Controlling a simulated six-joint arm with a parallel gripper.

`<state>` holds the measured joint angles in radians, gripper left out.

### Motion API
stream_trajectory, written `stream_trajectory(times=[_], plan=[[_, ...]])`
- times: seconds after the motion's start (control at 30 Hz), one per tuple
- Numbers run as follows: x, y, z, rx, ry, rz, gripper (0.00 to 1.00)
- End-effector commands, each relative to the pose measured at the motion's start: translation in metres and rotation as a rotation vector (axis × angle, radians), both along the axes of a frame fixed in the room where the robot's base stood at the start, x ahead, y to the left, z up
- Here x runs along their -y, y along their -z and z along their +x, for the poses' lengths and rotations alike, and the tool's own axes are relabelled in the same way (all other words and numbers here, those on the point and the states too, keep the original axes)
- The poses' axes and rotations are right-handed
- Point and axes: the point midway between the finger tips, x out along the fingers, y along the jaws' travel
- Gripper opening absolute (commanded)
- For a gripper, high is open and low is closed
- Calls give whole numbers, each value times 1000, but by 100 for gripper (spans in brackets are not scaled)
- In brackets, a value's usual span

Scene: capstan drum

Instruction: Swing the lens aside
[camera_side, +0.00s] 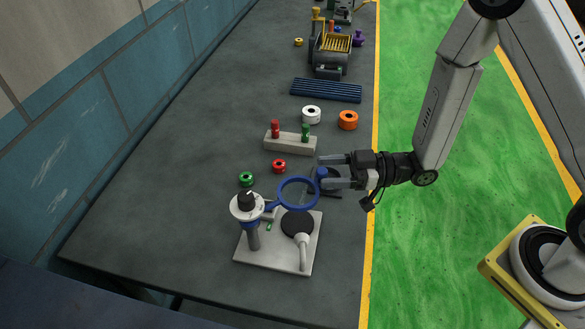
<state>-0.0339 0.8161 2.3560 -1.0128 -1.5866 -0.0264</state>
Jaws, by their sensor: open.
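The lens is a blue ring (298,193) on an arm that joins a post with a white disc and black knob (246,205). The ring hangs above the back part of a white base plate (275,261), near a black round pad (297,223). A small blue knob (321,174) stands at the ring's right edge. My gripper (327,172) comes in from the right, open, with its fingers on either side of the blue knob. I cannot tell whether a finger touches it.
The bench's left side is clear.

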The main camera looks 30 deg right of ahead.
Motion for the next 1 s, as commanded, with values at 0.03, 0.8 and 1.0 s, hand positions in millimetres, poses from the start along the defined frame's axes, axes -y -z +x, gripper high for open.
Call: stream_trajectory(times=[0.03, 0.8, 1.0], plan=[[-6, 0, 2, 0, -5, 1, 66], [-32, 0, 18, -1, 0, 1, 47], [-31, 0, 18, -1, 0, 1, 0]])
